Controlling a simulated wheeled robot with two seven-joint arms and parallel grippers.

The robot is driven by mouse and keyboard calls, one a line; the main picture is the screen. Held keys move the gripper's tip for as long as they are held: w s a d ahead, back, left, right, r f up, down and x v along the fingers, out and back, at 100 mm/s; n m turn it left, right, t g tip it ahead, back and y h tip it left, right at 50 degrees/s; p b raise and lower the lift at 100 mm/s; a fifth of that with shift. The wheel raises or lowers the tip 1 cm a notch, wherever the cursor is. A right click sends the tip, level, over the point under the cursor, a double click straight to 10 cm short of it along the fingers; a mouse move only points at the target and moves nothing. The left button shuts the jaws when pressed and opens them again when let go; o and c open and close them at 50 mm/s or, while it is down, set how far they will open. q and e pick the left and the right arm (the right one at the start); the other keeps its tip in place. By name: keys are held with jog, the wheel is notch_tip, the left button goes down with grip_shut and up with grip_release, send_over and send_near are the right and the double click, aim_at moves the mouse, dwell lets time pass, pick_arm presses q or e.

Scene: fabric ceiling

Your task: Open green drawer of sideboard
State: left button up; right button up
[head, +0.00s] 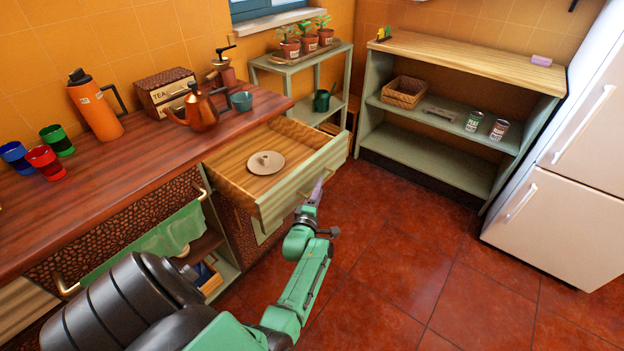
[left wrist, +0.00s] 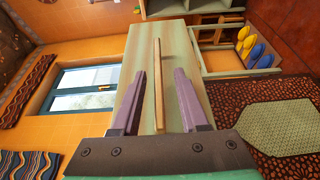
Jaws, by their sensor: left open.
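The green drawer (head: 300,183) of the sideboard (head: 150,120) stands well pulled out, its wooden inside showing. A round beige lid-like dish (head: 266,162) lies in it. My left gripper (head: 318,188) is in front of the drawer's pale green front. In the left wrist view its purple fingers (left wrist: 160,74) are spread, one on each side of the long bar handle (left wrist: 158,100), with gaps between. The green front (left wrist: 137,60) fills the middle of that view. The handle is hard to make out in the head view. My right gripper is not in view.
A kettle (head: 198,108), orange flask (head: 95,105), tea box (head: 165,90) and cups stand on the sideboard top. A green towel (head: 150,244) hangs at its front. Open shelves (head: 440,115) and a white fridge (head: 560,190) are at right. The red tiled floor (head: 400,260) is clear.

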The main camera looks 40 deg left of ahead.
pick_arm(q)
jog(key=p+v, duration=0.5)
jog(key=v, duration=0.6)
jog(key=shift+s, duration=0.4)
jog(key=shift+d, duration=0.15)
